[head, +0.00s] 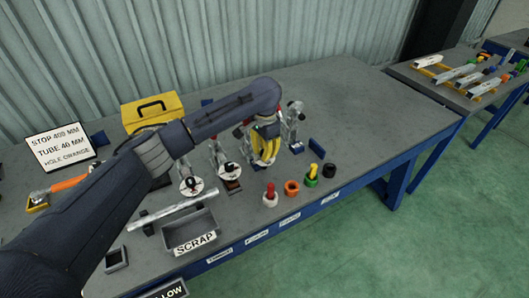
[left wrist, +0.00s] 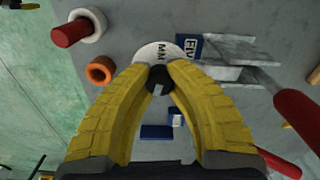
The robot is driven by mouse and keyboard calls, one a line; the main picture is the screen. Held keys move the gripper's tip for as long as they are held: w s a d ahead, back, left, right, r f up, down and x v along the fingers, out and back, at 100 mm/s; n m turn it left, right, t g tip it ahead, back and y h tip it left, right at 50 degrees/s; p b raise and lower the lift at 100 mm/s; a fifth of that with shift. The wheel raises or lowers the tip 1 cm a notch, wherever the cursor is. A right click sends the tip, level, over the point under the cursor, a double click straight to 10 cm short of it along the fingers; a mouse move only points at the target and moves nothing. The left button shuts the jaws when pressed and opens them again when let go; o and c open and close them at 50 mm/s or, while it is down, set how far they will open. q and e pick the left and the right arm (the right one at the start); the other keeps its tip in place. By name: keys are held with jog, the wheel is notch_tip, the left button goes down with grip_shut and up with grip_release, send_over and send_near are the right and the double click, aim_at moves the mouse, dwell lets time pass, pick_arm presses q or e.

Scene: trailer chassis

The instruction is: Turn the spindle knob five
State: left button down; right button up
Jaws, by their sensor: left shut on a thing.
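My left gripper (head: 265,158) has yellow fingers and reaches down over one of the spindle stations on the grey bench in the head view. In the left wrist view the left gripper (left wrist: 159,76) is shut on a small black knob (left wrist: 158,82). The knob stands in front of a white dial (left wrist: 155,51) marked "MM". A blue label (left wrist: 188,45), partly hidden and starting "FIV", lies beside the dial. In the head view the fingers hide the knob. My right gripper is in neither view.
Similar stations with white dials (head: 191,186) stand to the left. A red peg in a white ring (head: 270,194), an orange ring (head: 292,188), a green-and-yellow piece (head: 312,176) and a black piece (head: 329,170) line the front edge. A scrap tray (head: 207,231) sits front left.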

pick_arm(q)
jog(key=m, duration=1.1)
jog(key=shift+y, duration=0.3)
jog(key=shift+m, duration=2)
jog(key=c, duration=1.1)
grip_release()
jog(key=shift+r, duration=0.1)
jog(key=r, duration=0.8)
jog(key=d+r, duration=0.1)
jog(key=r, duration=0.2)
jog(key=shift+s+r, duration=0.15)
jog(key=shift+r, duration=0.25)
